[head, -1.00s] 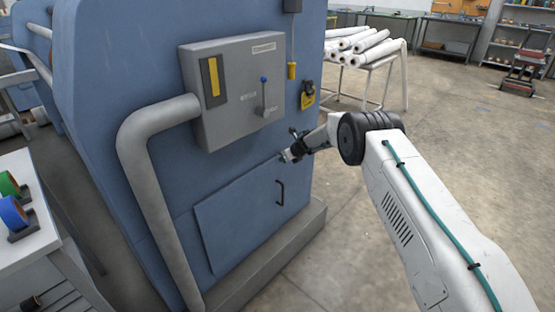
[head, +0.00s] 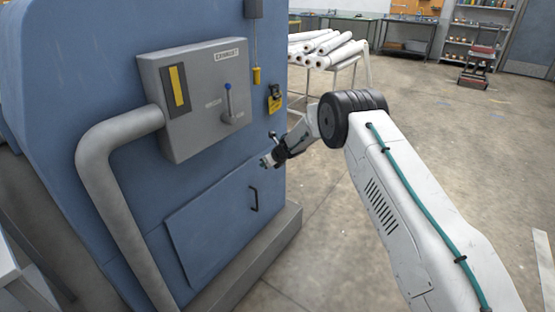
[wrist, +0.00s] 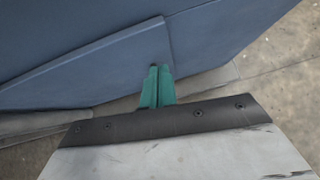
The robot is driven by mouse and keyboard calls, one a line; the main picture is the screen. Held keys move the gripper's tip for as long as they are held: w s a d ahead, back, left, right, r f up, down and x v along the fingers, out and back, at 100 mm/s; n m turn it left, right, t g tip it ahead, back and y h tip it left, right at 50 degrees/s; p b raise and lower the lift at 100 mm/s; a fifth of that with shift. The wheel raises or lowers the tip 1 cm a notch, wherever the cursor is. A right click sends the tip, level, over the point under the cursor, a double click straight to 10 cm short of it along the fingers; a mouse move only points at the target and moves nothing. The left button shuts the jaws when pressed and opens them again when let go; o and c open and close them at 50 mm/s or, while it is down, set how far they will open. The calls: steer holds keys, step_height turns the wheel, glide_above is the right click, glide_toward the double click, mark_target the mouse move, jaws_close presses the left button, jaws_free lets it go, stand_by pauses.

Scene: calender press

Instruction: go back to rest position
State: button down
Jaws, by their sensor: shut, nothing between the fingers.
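My gripper (head: 267,161) is at the end of my white arm, in front of the blue machine's side in the head view. It is shut and empty, below the grey control box and above the black door handle. In the wrist view its green fingers (wrist: 158,86) are together, with the blue machine panel (wrist: 90,60) behind them. Whether the fingertips touch the panel cannot be told.
The blue machine (head: 100,70) carries a grey control box (head: 195,130) with a blue-tipped lever (head: 228,102), a thick grey pipe (head: 95,165) and a lower door with a black handle (head: 254,199). A rack of white rolls (head: 330,48) stands behind. Open floor lies to the right.

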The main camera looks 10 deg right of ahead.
steer(key=s+d+r+m+t+h, duration=0.1)
steer(key=s+d+r+m+h, duration=0.15)
steer(key=d+m, duration=0.35)
steer(key=s+d+r+m+h, duration=0.2)
steer(key=s+d+m+h, duration=0.1)
steer(key=d+m, duration=0.35)
steer(key=s+d+r+m+g+h, duration=0.1)
steer(key=s+d+r+m+h, duration=0.1)
steer(key=s+d+r+m, duration=0.45)
steer(key=s+d+r+m+g+h, duration=0.2)
steer(key=s+d+r+m+h, duration=0.15)
steer(key=s+r+m, duration=0.45)
steer(key=s+a+r+m+g+y, duration=0.1)
steer(key=s+r+m, duration=0.4)
steer(key=s, duration=1)
steer(key=s+a+r+m+g+y, duration=0.1)
steer(key=s+r+m, duration=0.4)
steer(key=s, duration=1.1)
steer(key=s+a+r+m+g+y, duration=0.1)
steer(key=s+a+r+m+y, duration=0.2)
steer(key=s, duration=1.3)
step_height(320, 180, up, 2)
steer(key=m, duration=0.4)
steer(key=shift+s+r+g, duration=0.2)
steer(key=shift+s+g, duration=0.05)
steer(key=shift+g, duration=0.05)
